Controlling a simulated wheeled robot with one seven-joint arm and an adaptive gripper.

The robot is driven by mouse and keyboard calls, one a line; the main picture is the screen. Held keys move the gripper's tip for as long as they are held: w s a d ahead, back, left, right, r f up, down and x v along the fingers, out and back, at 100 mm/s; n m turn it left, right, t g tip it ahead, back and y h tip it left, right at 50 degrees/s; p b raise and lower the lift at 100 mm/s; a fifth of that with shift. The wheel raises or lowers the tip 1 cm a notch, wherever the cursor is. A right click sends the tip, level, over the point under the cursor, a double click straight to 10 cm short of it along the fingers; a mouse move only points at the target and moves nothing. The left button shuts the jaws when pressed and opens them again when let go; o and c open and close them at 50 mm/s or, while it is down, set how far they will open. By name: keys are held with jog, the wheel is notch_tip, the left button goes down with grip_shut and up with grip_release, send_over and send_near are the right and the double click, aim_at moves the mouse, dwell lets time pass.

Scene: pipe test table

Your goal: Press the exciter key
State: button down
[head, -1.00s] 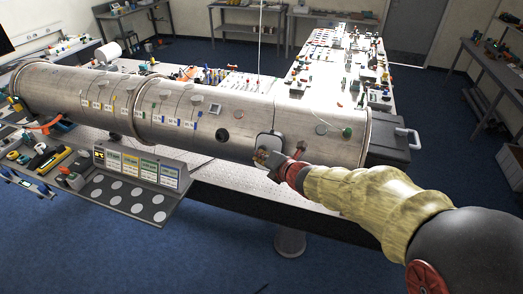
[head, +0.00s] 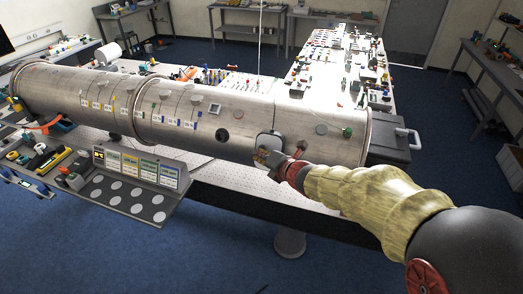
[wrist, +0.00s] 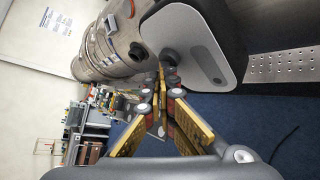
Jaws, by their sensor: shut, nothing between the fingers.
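The large metal pipe (head: 70,85) lies across the table. A rounded pale plate (wrist: 188,30) with a dark round button (wrist: 169,55) is on its side; this seems to be the exciter key, but no label is readable. In the head view the plate (head: 269,140) is partly hidden by my gripper (head: 261,157). My gripper is shut and empty, its fingertips (wrist: 161,76) close in front of the button in the wrist view. Whether they touch it I cannot tell.
A sloped panel with pale round discs (head: 137,209) stands at the front left. The pipe carries several coloured tags and small fittings. A dark case (head: 390,145) is by the pipe's right end. Blue floor (head: 220,255) lies open in front.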

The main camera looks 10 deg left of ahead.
jog(key=shift+s+r, duration=0.3)
jog(key=shift+s, duration=0.35)
jog(key=s, duration=0.1)
jog(key=s+r+b, duration=0.1)
jog(key=s, duration=0.1)
jog(key=s+b, duration=0.1)
jog(key=shift+s+a+r, duration=0.2)
jog(key=shift+s+r, duration=0.1)
jog(key=shift+r, duration=0.1)
dwell(0.6)
